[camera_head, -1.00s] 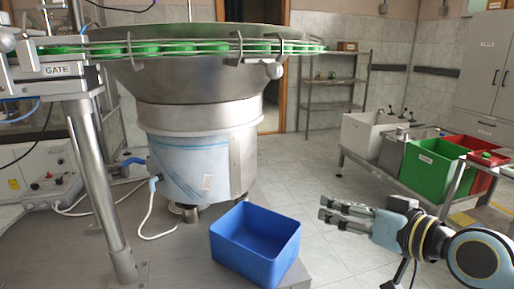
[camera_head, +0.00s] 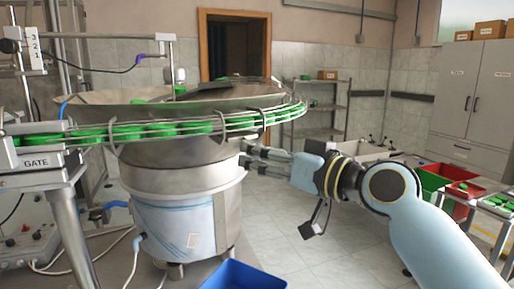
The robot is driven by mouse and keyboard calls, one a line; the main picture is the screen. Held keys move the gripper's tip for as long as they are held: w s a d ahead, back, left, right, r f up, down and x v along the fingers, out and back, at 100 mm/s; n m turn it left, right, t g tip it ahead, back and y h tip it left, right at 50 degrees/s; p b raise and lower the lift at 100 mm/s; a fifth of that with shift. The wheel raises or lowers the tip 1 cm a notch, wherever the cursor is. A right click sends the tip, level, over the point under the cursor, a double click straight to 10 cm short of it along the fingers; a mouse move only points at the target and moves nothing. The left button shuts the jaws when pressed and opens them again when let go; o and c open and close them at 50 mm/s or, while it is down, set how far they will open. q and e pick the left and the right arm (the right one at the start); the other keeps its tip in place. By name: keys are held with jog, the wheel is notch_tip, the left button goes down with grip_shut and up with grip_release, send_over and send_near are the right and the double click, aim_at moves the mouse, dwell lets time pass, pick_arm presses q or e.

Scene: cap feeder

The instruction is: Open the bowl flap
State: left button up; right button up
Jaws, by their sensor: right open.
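The steel feeder bowl (camera_head: 165,154) stands on a round steel drum (camera_head: 172,220) in the left half of the view. Green caps (camera_head: 165,129) sit in the curved rail around the bowl's front, and more lie inside the bowl. My right gripper (camera_head: 247,159) is open, with its fingers pointing left at the right side of the bowl, just below the rail. I cannot tell whether the fingertips touch anything. The bowl flap cannot be made out clearly; the small knob on the bowl's right side is now hidden around the fingers. My left gripper is not in view.
The gate block (camera_head: 38,162) and its post stand at the left. A blue bin (camera_head: 243,275) is at the bottom edge. Tiled floor between is clear.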

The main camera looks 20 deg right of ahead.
jog(key=shift+x, duration=0.95)
grip_shut()
